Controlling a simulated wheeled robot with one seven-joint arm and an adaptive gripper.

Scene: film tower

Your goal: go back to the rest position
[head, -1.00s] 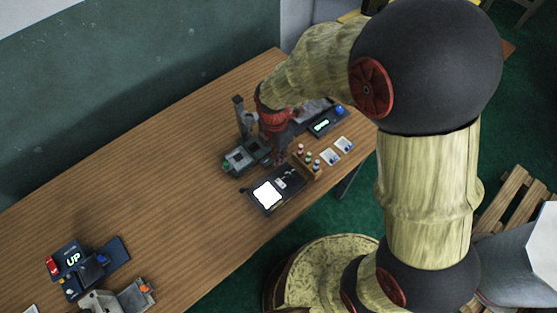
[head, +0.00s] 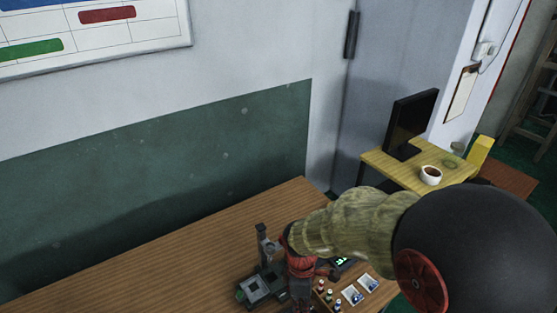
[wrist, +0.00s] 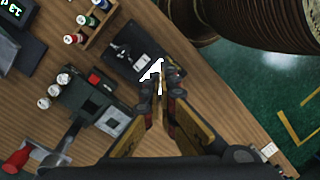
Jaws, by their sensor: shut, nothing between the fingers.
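My gripper (wrist: 160,88) is shut and empty in the wrist view, with its fingertips together above the edge of a black device with a lit white panel (wrist: 138,55). In the head view my arm reaches in from the lower right, and the red wrist end hangs over the wooden table; the fingertips are hidden or cut off at the bottom edge there.
A grey-green device with an upright post (head: 263,285) stands just left of my wrist. A yellow table (head: 405,168) with a monitor (head: 411,122) and a cup (head: 430,175) stands behind. The left tabletop is clear.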

